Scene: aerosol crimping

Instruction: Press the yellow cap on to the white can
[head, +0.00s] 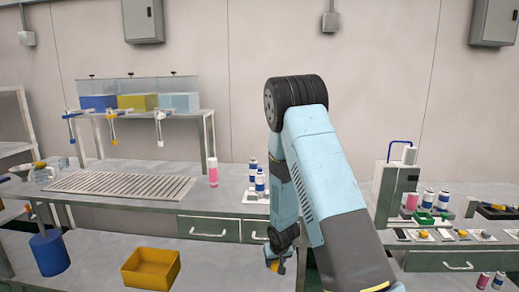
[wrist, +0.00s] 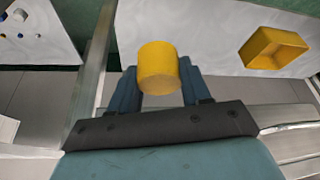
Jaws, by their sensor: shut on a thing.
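The yellow cap (wrist: 158,66), a short cylinder, is between the two blue fingers of my gripper (wrist: 157,78) in the wrist view. The gripper is shut on it and holds it up in the air. I cannot tell which is the task's white can.
A yellow tray (head: 135,277) lies on the front table and also shows in the wrist view (wrist: 258,50). A blue container (head: 49,254) stands left of it. A pink can (head: 213,174), a slatted grate (head: 118,185) and a grey press machine (head: 393,190) stand on the benches.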

